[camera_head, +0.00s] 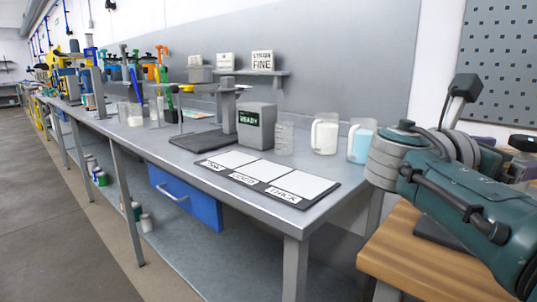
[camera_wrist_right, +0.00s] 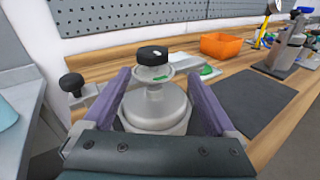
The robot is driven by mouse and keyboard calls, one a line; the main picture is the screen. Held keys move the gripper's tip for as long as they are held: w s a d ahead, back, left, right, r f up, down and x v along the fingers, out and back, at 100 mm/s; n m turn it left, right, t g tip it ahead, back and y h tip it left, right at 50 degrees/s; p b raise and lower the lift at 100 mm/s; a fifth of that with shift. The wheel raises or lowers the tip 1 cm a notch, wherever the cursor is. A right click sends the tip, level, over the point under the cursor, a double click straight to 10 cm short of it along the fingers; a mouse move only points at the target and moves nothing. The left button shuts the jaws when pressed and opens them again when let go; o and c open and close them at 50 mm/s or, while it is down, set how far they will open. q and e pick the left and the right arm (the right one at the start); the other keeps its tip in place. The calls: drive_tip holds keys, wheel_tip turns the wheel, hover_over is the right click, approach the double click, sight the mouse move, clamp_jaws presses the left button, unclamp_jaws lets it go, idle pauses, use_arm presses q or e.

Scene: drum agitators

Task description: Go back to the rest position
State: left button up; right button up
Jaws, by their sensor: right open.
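My right arm (camera_head: 440,180) comes in from the right in the head view, over the wooden bench; its gripper is mostly hidden there. In the right wrist view my right gripper (camera_wrist_right: 158,74) is open, its two purple fingers apart. A grey metal piece with a round body and a black knob (camera_wrist_right: 152,56) shows between and beyond the fingers. I cannot tell whether the fingers touch it. My left gripper is in neither view.
A wooden bench (camera_head: 395,245) stands right of the long grey table (camera_head: 270,208), which holds jugs, a READY display box (camera_head: 257,125) and a three-panel mat (camera_head: 230,174). An orange bin (camera_wrist_right: 222,46) and dark mat (camera_wrist_right: 258,100) lie on the bench. The floor at left is clear.

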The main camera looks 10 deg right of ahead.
drive_tip(key=s+f+m+y+p, duration=0.1)
drive_tip(key=s+f+m, duration=0.1)
drive_tip(key=s+a+f+m+y+p, duration=0.1)
drive_tip(key=s+f+m+y+p, duration=0.1)
drive_tip(key=s, duration=0.1)
drive_tip(key=s+f+m+y+p, duration=0.2)
drive_tip(key=shift+s+a+f, duration=0.25)
drive_tip(key=shift+s+a, duration=0.05)
drive_tip(key=shift+a, duration=0.05)
drive_tip(key=s+a+f+m+y+p, duration=0.1)
drive_tip(key=s+a+m+y+p, duration=0.6)
drive_tip(key=s+a, duration=0.3)
drive_tip(key=s+a+r+m+y+p, duration=0.4)
drive_tip(key=s+a+r+y, duration=0.1)
drive_tip(key=s+a+r, duration=0.3)
wheel_tip(320, 180, up, 36)
drive_tip(key=p, duration=3.6)
drive_tip(key=shift+s+d+f+t, duration=0.15)
drive_tip(key=shift+s+f+t, duration=0.1)
drive_tip(key=shift+t, duration=0.05)
